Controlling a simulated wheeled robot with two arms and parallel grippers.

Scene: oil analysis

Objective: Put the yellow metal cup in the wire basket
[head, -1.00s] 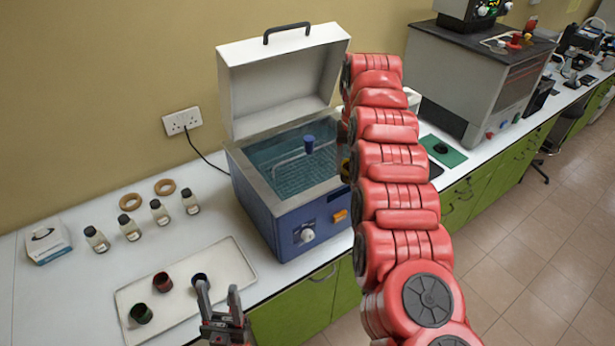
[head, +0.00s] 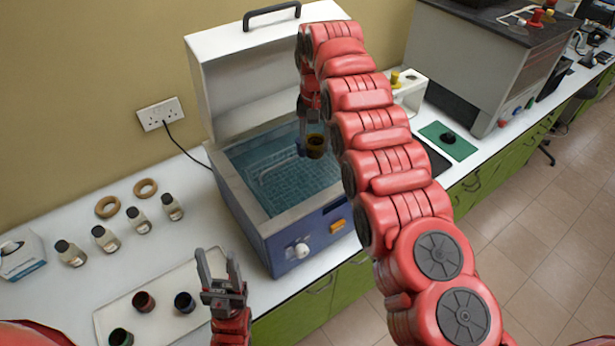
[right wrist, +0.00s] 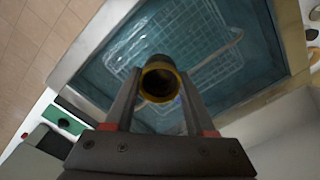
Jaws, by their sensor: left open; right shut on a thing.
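The yellow metal cup (head: 315,146) is held in my right gripper (head: 308,140), over the right side of the open bath. In the right wrist view the cup (right wrist: 160,82) shows its yellow rim and dark inside between the two fingers. The wire basket (right wrist: 185,50) lies in the bath's water below the cup, and it also shows in the head view (head: 280,175). The cup is above the basket and apart from it. My left gripper (head: 218,270) is open and empty, in front of the white tray.
The blue bath (head: 300,232) has its white lid (head: 255,80) raised behind it. A white tray (head: 120,310) with red, blue and green cups lies at the left. Several bottles (head: 105,238) and two rings (head: 108,206) stand behind the tray.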

